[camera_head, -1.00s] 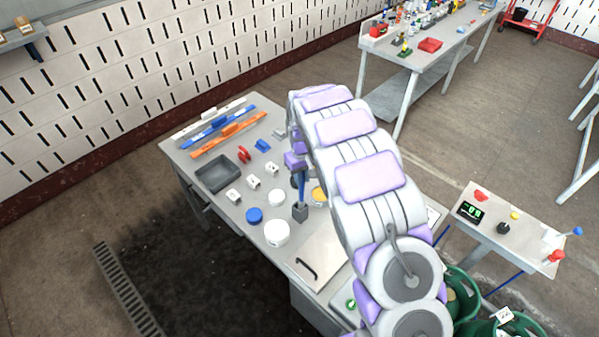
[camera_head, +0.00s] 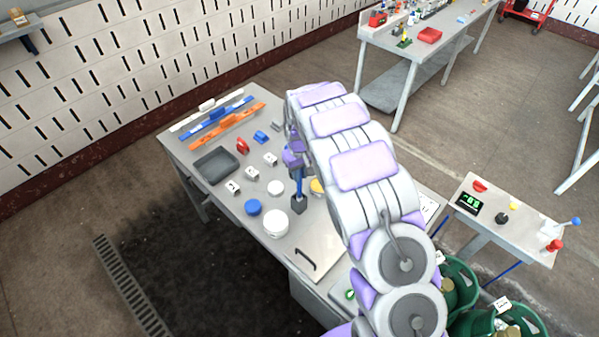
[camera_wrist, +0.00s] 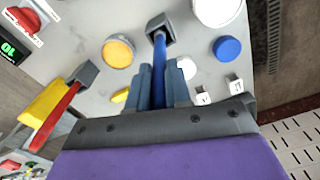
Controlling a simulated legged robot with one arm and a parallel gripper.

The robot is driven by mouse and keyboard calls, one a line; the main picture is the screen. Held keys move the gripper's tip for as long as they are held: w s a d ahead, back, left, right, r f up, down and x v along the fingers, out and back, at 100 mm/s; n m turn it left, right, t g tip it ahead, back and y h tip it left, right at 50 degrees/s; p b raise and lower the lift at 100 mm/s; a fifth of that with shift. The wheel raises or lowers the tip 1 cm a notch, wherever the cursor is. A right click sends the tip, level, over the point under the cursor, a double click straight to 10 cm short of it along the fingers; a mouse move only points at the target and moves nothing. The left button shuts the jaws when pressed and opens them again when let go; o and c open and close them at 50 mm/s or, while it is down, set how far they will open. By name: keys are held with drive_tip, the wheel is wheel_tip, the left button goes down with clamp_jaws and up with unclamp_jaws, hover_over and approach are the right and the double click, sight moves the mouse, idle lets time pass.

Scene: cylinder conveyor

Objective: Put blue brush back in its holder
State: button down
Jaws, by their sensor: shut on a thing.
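A blue brush (camera_wrist: 160,68) is held by its handle in my gripper (camera_wrist: 159,82), which is shut on it. In the head view the brush (camera_head: 299,183) hangs steeply down from my gripper (camera_head: 295,158). Its far end meets a dark grey square block (camera_wrist: 160,28), which also shows in the head view (camera_head: 299,203) over the table. I cannot tell whether this block is the holder or part of the brush, nor whether it touches the tabletop. My arm hides part of the table behind it.
On the table, a white jar (camera_head: 276,224), a blue lid (camera_head: 253,207) and a yellow-topped round container (camera_wrist: 118,52) are close by. A grey tray (camera_head: 215,165) lies farther left. Yellow (camera_wrist: 42,103) and red (camera_wrist: 62,110) pieces with a dark block show in the wrist view.

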drive_tip(key=shift+a+f, duration=0.2)
drive_tip(key=shift+f, duration=0.2)
drive_tip(key=c, duration=1)
unclamp_jaws()
drive_tip(key=shift+d, duration=0.1)
